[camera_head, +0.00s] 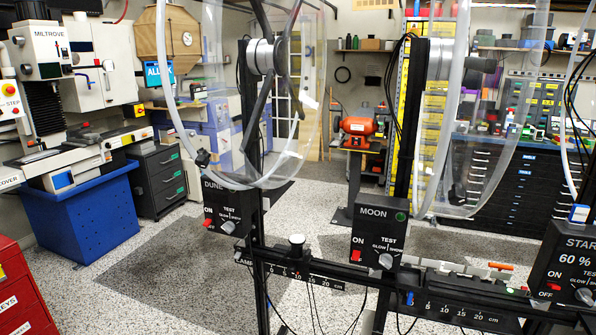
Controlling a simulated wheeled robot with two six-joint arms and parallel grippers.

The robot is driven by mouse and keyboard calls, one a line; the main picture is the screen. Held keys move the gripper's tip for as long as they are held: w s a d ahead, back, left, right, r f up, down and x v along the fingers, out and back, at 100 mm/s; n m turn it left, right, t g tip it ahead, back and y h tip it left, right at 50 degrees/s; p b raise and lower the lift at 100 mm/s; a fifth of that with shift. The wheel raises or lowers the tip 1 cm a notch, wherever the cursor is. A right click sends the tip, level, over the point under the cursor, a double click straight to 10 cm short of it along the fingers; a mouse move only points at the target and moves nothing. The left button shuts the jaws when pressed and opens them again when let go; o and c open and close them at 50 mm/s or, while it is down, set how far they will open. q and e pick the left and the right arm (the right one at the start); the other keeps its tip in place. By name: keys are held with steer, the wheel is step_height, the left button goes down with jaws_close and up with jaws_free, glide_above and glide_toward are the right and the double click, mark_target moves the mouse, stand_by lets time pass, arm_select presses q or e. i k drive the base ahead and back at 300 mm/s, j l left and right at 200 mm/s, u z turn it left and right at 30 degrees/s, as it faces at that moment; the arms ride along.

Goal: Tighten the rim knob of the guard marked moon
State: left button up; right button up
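The control box marked MOON (378,232) is on the middle black post, with a red switch at ON, a grey TEST dial and a small green spot. A clear acrylic disc with a pale tube-like rim (444,120) hangs above and right of it, seen at a slant, its top cut off. A small dark knob-like part (457,194) shows low on this disc; I cannot tell whether it is tight. Neither of my grippers is in view.
The DUNE box (228,207) and its clear disc (213,120) stand left; the STAR box (566,262) is at the right edge. A black rail (345,278) with centimetre scales links the posts. A blue bin (80,225) and machine stand left. Speckled floor is open behind the rail.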

mark_target(457, 196)
steer(key=i+l, duration=0.1)
steer(key=l, duration=0.4)
steer(key=l+z, duration=0.1)
steer(key=l, duration=0.45)
steer(key=i+l, duration=0.15)
steer(key=l, duration=0.35)
steer(key=z, duration=0.05)
